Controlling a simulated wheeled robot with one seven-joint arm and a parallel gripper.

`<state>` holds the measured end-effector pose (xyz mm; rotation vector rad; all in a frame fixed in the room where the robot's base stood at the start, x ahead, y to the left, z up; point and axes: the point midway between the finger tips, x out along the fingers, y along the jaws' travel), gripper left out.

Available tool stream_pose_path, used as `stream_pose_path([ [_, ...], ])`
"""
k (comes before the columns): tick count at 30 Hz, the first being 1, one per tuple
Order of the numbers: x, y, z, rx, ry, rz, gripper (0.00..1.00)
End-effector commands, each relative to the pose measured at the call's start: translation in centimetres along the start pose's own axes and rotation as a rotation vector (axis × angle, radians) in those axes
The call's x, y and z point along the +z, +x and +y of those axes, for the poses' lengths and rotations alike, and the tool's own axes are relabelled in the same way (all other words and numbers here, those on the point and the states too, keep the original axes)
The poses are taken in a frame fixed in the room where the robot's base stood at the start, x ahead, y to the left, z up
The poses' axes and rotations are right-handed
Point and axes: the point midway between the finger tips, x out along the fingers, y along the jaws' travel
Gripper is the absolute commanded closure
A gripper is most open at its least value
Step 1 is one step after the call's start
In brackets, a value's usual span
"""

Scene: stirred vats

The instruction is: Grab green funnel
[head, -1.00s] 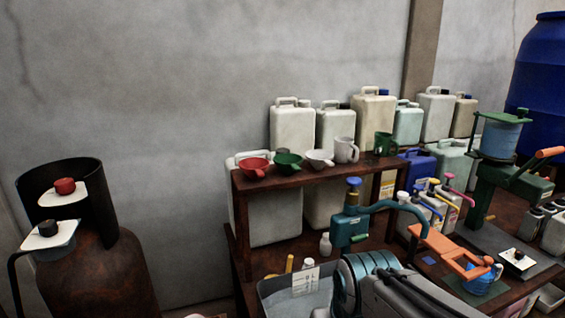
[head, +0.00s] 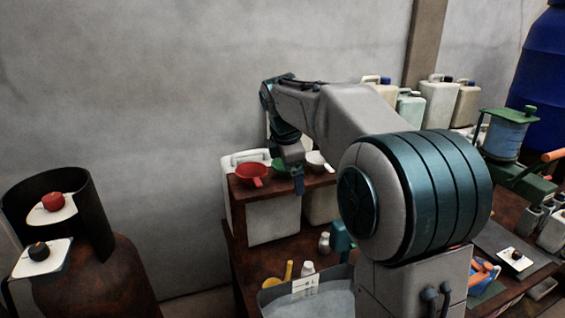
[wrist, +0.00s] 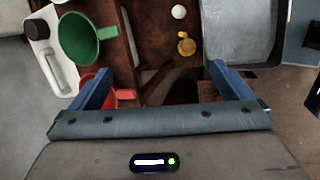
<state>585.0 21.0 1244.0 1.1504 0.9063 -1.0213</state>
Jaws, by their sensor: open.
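The green funnel (head: 279,163) sits on the raised brown shelf (head: 310,184), between the red funnel (head: 253,172) and the white funnel (head: 315,159). My arm partly hides it in the head view. In the wrist view the green funnel (wrist: 78,42) lies at the upper left, outside the jaws, ahead of and left of the left finger. My gripper (wrist: 162,82) is open with nothing between its fingers. The red funnel (wrist: 122,96) is partly hidden by the left finger. In the head view my gripper (head: 296,180) hangs at the shelf's front edge, close to the green funnel.
A grey basin (head: 335,306), a yellow tool (head: 288,272) and small white bottles (head: 324,243) stand on the lower bench. A rusty cylinder (head: 95,275) stands at the left. The wall side at left is clear.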

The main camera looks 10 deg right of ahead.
Motion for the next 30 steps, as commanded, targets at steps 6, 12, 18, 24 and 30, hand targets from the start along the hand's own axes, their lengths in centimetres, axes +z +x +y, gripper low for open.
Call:
stream_pose_path([
  [6, 0.1, -0.5, 8.8, 0.007, -0.475, -0.032, 0.00],
  [12, 0.4, 0.2, 13.2, 0.004, -0.776, -0.053, 0.00],
  [18, 0.6, 1.0, 14.7, -0.001, -0.902, -0.061, 0.00],
  [24, 0.8, 4.3, 14.8, -0.005, -0.913, -0.061, 0.00],
  [30, 1.0, 7.9, 14.9, -0.003, -0.912, -0.062, 0.00],
])
